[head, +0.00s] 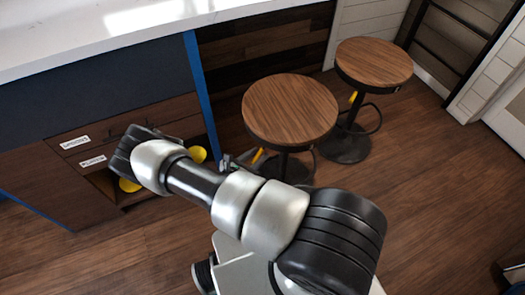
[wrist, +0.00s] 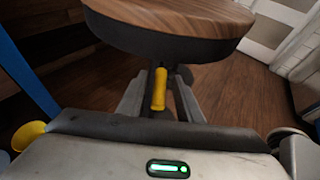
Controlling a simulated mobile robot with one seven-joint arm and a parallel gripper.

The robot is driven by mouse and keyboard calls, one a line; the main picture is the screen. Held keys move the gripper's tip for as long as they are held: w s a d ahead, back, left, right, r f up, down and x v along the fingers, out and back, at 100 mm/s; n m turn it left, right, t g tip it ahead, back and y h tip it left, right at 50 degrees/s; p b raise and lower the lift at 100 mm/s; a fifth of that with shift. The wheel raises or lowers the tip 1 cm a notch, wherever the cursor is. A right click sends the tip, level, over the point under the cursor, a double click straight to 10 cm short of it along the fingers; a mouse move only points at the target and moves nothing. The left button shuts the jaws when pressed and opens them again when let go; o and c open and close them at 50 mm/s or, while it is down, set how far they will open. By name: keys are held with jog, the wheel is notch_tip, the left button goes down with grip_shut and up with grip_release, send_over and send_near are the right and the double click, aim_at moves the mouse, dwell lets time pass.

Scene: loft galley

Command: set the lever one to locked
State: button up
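A yellow lever handle (head: 257,156) sticks out under the seat of the nearer round wooden stool (head: 290,108). In the wrist view the yellow handle (wrist: 159,89) hangs below the seat (wrist: 175,20), in line with the gap between my fingers. My gripper (wrist: 160,100) is open, with a finger on each side of the handle and a visible gap to each. In the head view my gripper (head: 238,164) is partly hidden behind my arm, close to the stool. I cannot tell how deep the handle sits between the fingers, nor read the lever's setting.
A second stool (head: 374,62) with its own yellow handle (head: 351,98) stands behind to the right. A wooden cabinet (head: 60,185) with white labels and yellow round items (head: 198,154) stands left, under a white counter (head: 120,25). Open wooden floor (head: 440,190) lies right.

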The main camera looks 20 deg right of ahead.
jog(key=v, duration=1.3)
jog(key=shift+p, duration=0.4)
notch_tip(320, 180, up, 27)
jog(key=d+m+g+y, duration=0.2)
jog(key=m+g+y, duration=0.35)
jog(key=m, duration=0.85)
jog(key=s+d+r+m+t+y, duration=0.1)
jog(key=s+r+m+t+y, duration=0.15)
jog(key=s+r+m, duration=0.65)
jog(key=s+r+m+t+y, duration=0.15)
jog(key=s+r+y, duration=0.35)
jog(key=r, duration=0.8)
notch_tip(320, 180, up, 13)
jog(key=h+p, duration=0.1)
jog(key=p, duration=1.2)
jog(key=shift+s+r, duration=0.15)
jog(key=shift+s, duration=0.15)
